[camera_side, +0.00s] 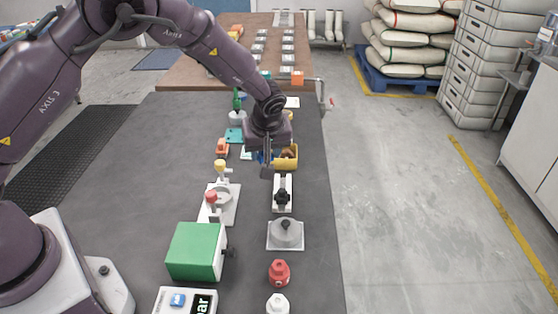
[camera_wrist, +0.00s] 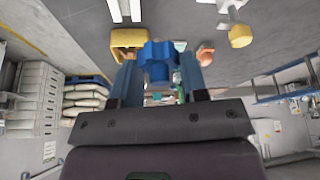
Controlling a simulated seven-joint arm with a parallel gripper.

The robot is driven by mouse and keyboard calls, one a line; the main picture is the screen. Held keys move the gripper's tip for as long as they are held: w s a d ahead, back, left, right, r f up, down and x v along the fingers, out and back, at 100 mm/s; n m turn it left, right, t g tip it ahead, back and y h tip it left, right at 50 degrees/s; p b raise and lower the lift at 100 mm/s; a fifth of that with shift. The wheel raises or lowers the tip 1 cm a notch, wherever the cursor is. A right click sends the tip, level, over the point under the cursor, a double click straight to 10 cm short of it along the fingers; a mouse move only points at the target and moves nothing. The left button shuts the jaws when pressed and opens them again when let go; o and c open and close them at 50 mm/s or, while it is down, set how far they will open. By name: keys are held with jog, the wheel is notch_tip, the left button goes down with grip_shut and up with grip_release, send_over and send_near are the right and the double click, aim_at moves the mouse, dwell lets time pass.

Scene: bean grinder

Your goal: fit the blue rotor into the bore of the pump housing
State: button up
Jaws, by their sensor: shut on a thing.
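My gripper (camera_side: 267,168) is shut on the blue rotor (camera_wrist: 158,60), which shows between the two fingers in the wrist view, with a lobed outline. In the side view the rotor (camera_side: 262,157) is mostly hidden by the fingers, and my gripper is over the far part of the dark table, beside a yellow bin (camera_side: 288,158). A grey round body on a square plate (camera_side: 285,235) stands nearer the camera; it may be the pump housing, but its bore is too small to make out. The rotor is well apart from it.
A white fixture with red and yellow knobs (camera_side: 229,207) and a black-handled clamp (camera_side: 283,194) stand nearby. A green box (camera_side: 195,251), a red part (camera_side: 279,272) and a white part (camera_side: 278,303) are nearer the camera. The table's left side is clear.

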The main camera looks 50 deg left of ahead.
jog(key=s+r, duration=0.3)
jog(key=s, duration=0.5)
jog(key=shift+s+a+f, duration=0.35)
jog(key=shift+a+f, duration=0.55)
jog(key=shift+f, duration=0.85)
jog(key=shift+s+a+f, duration=0.4)
jog(key=shift+a+f, duration=0.55)
jog(key=shift+f, duration=0.85)
jog(key=shift+s+a+f, duration=0.35)
jog(key=shift+a+f, duration=0.55)
jog(key=shift+f, duration=0.85)
jog(key=shift+f, duration=0.2)
jog(key=o, duration=1.6)
jog(key=shift+c, duration=0.2)
jog(key=shift+r, duration=0.1)
notch_tip(320, 180, up, 7)
